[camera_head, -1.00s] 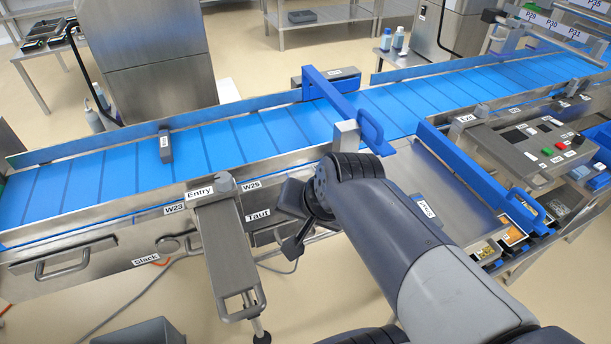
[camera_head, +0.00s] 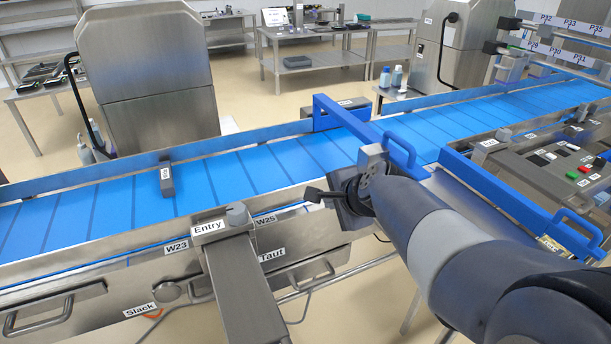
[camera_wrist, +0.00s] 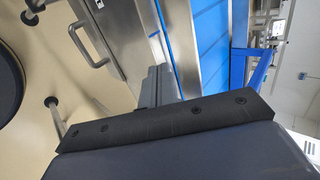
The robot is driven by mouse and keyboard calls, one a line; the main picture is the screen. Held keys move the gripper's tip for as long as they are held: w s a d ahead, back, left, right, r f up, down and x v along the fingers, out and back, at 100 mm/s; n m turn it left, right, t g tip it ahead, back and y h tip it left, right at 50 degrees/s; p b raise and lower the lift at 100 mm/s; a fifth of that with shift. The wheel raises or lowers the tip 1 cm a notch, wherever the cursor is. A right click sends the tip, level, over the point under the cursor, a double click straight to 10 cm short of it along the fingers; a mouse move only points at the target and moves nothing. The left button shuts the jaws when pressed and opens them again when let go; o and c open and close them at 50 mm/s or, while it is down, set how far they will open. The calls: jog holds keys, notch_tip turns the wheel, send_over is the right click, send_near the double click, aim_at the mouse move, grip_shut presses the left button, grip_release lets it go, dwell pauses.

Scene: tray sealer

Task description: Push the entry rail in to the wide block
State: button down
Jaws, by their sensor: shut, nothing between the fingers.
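The grey piece labelled Entry (camera_head: 208,226) sits at the near side of the blue conveyor in the head view. It has a round knob on top and a long arm reaching towards me. A small grey block (camera_head: 167,179) stands on the belt against the far side wall; its label is too small to read, so I cannot tell if it is the wide block. My gripper (camera_head: 313,194) is shut and empty, above the near edge, right of the Entry piece and apart from it. Its shut fingers (camera_wrist: 157,82) show in the wrist view.
Labels W23 (camera_head: 177,246) and W25 (camera_head: 265,220) flank the Entry piece. A blue arched frame (camera_head: 345,119) crosses the belt behind my arm. A control panel (camera_head: 560,165) stands at the right. The belt between the block and near edge is clear.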

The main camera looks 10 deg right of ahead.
jog(key=shift+w+a+f+p, duration=0.1)
jog(key=shift+w+a+f, duration=0.25)
jog(key=shift+w, duration=0.75)
jog(key=shift+w+a+f+p, duration=0.15)
jog(key=shift+w+f, duration=0.4)
jog(key=shift+w, duration=0.6)
jog(key=shift+w+a+f+p, duration=0.1)
jog(key=shift+w+a+f, duration=0.3)
jog(key=shift+w, duration=0.7)
jog(key=shift+d, duration=0.1)
